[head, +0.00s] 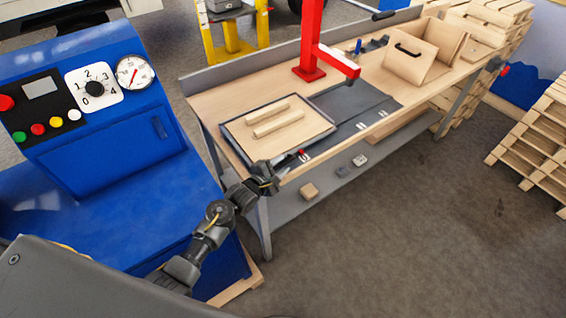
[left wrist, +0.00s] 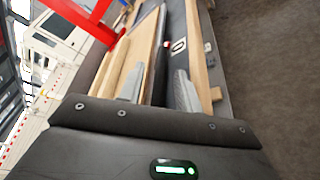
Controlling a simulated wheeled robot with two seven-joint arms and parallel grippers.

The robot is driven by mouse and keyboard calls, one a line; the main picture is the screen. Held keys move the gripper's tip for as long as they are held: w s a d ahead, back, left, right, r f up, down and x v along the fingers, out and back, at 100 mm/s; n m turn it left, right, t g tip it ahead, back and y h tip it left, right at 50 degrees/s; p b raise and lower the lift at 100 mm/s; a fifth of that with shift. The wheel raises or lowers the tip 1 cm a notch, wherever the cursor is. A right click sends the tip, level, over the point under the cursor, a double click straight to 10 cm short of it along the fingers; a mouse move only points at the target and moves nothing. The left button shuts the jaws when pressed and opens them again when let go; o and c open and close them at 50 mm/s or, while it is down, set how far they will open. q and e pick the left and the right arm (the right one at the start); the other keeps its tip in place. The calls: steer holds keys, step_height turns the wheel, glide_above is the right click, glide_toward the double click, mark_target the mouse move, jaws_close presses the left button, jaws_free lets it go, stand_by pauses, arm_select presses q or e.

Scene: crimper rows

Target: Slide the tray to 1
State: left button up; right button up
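The tray (head: 229,133) is flat with a dark rim and holds two long wooden bars (head: 265,116). It sits at the left end of a dark track (head: 345,101) on the workbench. White marks (head: 361,126) line the track's front edge; I cannot read them surely. My left gripper (head: 283,166) is at the tray's front edge. In the left wrist view its two fingers (left wrist: 160,90) stand apart, with the dark tray rim (left wrist: 153,52) running between them. I cannot tell whether they touch it. My right gripper is not in view.
A red press post (head: 312,40) rises behind the track, its arm reaching over it. An open wooden box (head: 411,58) stands at the bench's right. A blue control cabinet (head: 105,125) stands left. Small blocks (head: 309,190) lie on the lower shelf (head: 290,208).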

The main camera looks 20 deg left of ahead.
arm_select(q)
steer(key=shift+w+d+f, duration=0.15)
steer(key=shift+w+d, duration=0.1)
steer(key=shift+w, duration=0.35)
jaws_close()
